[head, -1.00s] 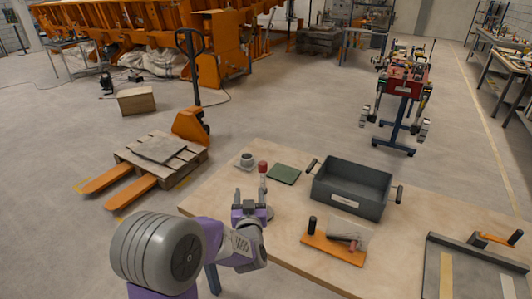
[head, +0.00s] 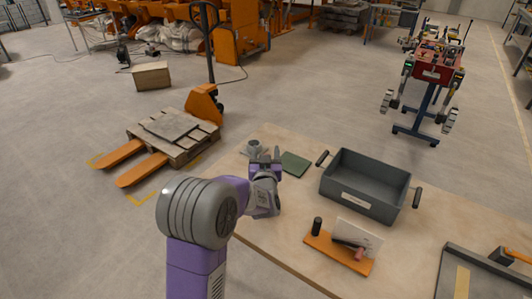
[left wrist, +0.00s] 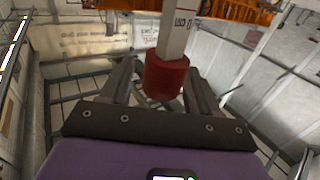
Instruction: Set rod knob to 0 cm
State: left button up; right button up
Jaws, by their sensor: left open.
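In the left wrist view the red knob (left wrist: 166,77) sits on a pale grey rod (left wrist: 177,35) with small dark marks, one of which looks like a 0. My left gripper (left wrist: 160,80) is open, with one finger on each side of the knob; whether either touches it I cannot tell. My right gripper is not in view.

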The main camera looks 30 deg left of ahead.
pick_arm(q)
jog(key=shift+w+a, duration=0.15)
jog(key=shift+w, duration=0.1)
grip_shut()
jog(key=shift+f, duration=0.1)
